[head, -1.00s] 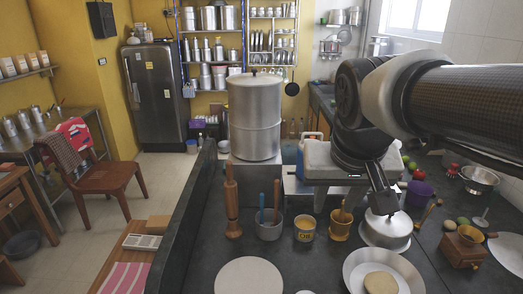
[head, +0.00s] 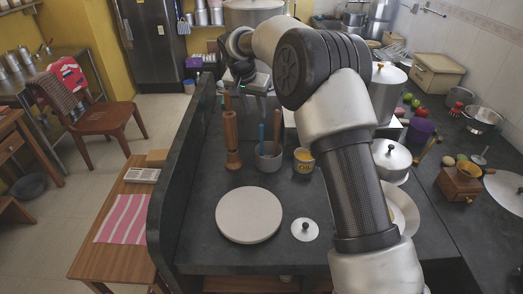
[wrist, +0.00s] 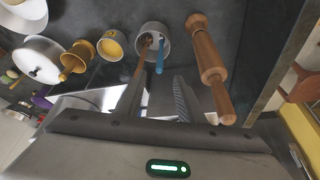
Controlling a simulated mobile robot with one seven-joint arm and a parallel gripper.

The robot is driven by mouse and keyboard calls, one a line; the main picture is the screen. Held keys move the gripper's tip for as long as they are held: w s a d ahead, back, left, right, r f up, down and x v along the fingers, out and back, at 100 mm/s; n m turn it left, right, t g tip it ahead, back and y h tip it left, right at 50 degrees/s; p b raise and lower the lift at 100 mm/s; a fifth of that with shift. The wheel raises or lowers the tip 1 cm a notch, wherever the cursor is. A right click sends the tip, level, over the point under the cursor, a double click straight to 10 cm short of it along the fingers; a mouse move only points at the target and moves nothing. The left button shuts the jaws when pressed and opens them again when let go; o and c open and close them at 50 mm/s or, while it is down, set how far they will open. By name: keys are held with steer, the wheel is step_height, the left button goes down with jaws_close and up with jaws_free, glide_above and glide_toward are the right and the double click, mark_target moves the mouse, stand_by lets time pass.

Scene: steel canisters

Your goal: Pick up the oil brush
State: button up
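A grey cup (head: 268,160) stands on the dark counter and holds a blue-handled tool (head: 261,138) and a brown-handled tool (head: 276,130). I cannot tell which of them is the oil brush; their lower ends are hidden in the cup. The wrist view also shows the cup (wrist: 153,29), the blue handle (wrist: 160,57) and the brown handle (wrist: 141,62). My gripper (wrist: 156,92) is open, its two fingers apart with nothing held. In the wrist view its fingertips lie just below the cup in the picture, the left one close to the brown handle.
A turned wooden pin (head: 232,140) stands left of the cup, close to my gripper in the wrist view. A white round board (head: 249,215) and a small lid (head: 304,229) lie in front. A dark raised wall (head: 185,165) borders the counter's left.

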mark_target(261, 132)
steer(key=p+x, duration=0.1)
steer(key=x, duration=1.5)
steer(key=shift+w+f+p, duration=0.15)
steer(key=shift+f+p, duration=0.1)
steer(key=shift+p, duration=0.15)
jaws_close()
